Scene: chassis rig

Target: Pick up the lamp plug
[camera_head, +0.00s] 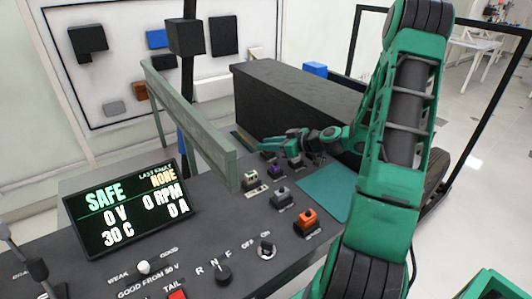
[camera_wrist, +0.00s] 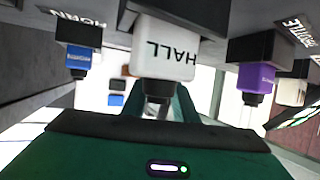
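No plug with a readable lamp label shows. In the wrist view, which looks upside down, a white plug marked HALL (camera_wrist: 166,48) fills the top middle. A blue plug (camera_wrist: 78,57) is left of it, by a HORN label, and a purple plug (camera_wrist: 256,78) is right of it. In the head view my gripper (camera_head: 278,144) is low over the far part of the panel, beyond the purple plug (camera_head: 276,170). Its green fingers show behind the HALL plug in the wrist view. Their tips are hidden, so I cannot tell whether they are open or shut.
Nearer on the panel (camera_head: 240,240) are a grey plug (camera_head: 282,196) and an orange plug (camera_head: 306,220). A long grey bar (camera_head: 185,120) rises at left. A large black box (camera_head: 290,95) stands behind the gripper. A display (camera_head: 130,210) reads SAFE and 0 V.

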